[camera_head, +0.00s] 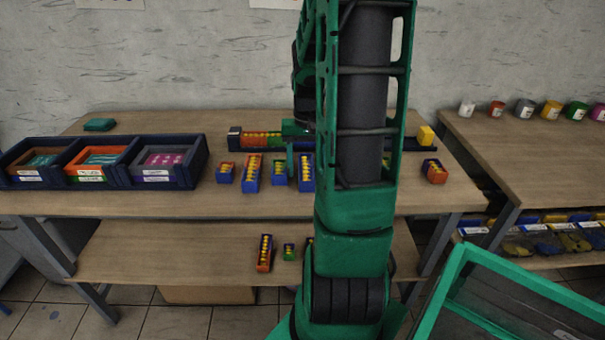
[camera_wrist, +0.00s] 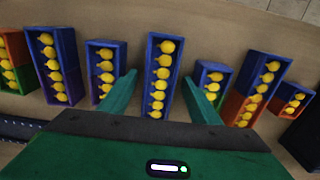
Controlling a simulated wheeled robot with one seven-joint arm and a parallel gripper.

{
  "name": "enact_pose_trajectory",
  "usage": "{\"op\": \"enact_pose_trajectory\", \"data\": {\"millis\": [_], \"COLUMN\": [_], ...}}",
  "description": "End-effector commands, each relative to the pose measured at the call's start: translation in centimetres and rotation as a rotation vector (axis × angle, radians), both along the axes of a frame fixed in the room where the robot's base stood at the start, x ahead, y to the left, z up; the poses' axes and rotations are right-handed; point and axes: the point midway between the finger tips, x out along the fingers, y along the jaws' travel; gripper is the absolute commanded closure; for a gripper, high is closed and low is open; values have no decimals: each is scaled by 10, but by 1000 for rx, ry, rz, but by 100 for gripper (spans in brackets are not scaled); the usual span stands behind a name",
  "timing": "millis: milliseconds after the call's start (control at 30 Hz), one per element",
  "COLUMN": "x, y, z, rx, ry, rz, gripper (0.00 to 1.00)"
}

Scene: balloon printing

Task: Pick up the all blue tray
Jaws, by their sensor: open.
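The all blue tray (camera_wrist: 160,75) is long and narrow and holds a row of yellow balloon-shaped pieces. It lies in the middle of the wrist view; in the head view it shows as the long blue tray (camera_head: 305,172) just left of my arm. My gripper (camera_wrist: 160,84) is open and empty. Its two green fingers stand one on each side of the all blue tray, with visible gaps. Finger height relative to the tray is hard to tell. In the head view my arm hides much of the gripper.
A small blue and green tray (camera_wrist: 211,78) sits close to the right finger, and a small purple and blue tray (camera_wrist: 104,72) close to the left one. A long blue and orange tray (camera_wrist: 257,88) lies further right. A dark three-bin crate (camera_head: 120,182) stands on the table's left.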

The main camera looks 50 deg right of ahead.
Motion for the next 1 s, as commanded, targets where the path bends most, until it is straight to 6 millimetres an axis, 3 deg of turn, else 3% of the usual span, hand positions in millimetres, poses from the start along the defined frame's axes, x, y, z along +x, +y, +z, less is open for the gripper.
{"op": "enact_pose_trajectory", "data": {"millis": [200, 400, 767, 1000], "x": [0, 0, 0, 1], "y": [0, 0, -1, -1], "z": [-1, -1, 2, 28], "rx": [0, 0, -2, -4], "ry": [0, 0, -1, -3], "rz": [0, 0, 0, 1], "gripper": [43, 88, 88, 88]}}
